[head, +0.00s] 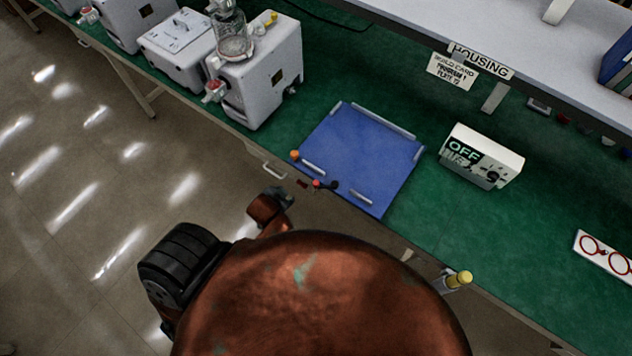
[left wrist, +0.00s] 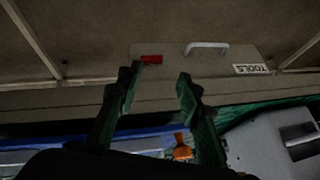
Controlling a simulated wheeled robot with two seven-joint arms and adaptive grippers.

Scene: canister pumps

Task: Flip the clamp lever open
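The white pump (head: 262,80) stands on the green bench at upper left, with a clear canister (head: 234,40) on top. A yellow lever-like part (head: 270,18) sits beside the canister, and a red-tipped part (head: 214,90) sticks out of the pump's front left. I cannot tell which part is the clamp lever. My left gripper (head: 284,194) is low at the bench's front edge, away from the pump. In the left wrist view its two fingers (left wrist: 157,78) are apart, with nothing held between them. The pump's grey body (left wrist: 270,140) shows at lower right there. My right gripper is not in view.
A blue tray (head: 360,155) lies right of the pump; an orange knob (head: 295,155) is at its edge. A drawer handle (left wrist: 207,46) and red piece (left wrist: 152,59) are ahead of the fingers. Shelf at upper right.

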